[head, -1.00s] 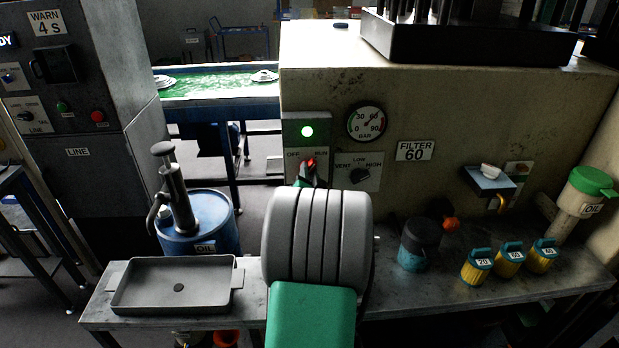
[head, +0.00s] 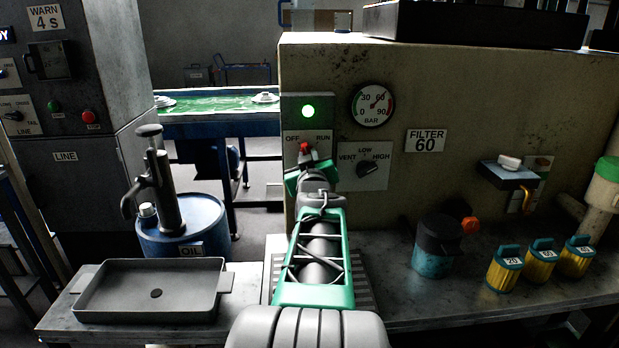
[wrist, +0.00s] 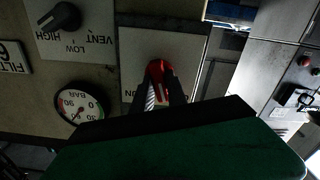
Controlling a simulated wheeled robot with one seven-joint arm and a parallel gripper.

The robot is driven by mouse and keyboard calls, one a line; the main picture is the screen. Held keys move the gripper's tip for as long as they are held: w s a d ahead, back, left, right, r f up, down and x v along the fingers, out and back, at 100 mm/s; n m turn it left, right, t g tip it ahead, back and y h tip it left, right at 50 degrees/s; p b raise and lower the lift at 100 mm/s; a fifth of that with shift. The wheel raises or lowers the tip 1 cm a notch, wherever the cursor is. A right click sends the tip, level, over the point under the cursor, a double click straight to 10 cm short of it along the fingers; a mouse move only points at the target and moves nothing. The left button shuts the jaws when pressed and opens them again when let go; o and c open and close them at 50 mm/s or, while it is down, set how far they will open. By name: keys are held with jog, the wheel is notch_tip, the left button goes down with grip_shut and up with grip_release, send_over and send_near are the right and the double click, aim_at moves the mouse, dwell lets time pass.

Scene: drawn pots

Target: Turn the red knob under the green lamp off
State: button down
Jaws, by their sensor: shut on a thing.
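The red knob (head: 305,148) is on a pale plate marked OFF at left and RUN at right, on the beige machine. In the wrist view, upside down, the red knob (wrist: 158,70) sits between the fingers of my gripper (wrist: 160,92). The knob's pointer stands near upright, between the marks; its exact angle is hard to tell because the fingers partly cover it.
A black VENT/LOW/HIGH selector (head: 369,169) is close on the right, below a pressure gauge (head: 373,105). A grey tray (head: 150,291) and a blue oil drum (head: 205,225) are at left. A dark teal-based container (head: 434,262) and several yellow canisters stand on the bench at right.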

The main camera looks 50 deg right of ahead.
jog(key=shift+w+a+f+n+b, duration=0.1)
jog(key=shift+n+b, duration=2.1)
jog(key=shift+b, duration=0.55)
jog(key=c, duration=1.3)
grip_release()
jog(key=v, duration=0.8)
jog(key=shift+b, duration=0.35)
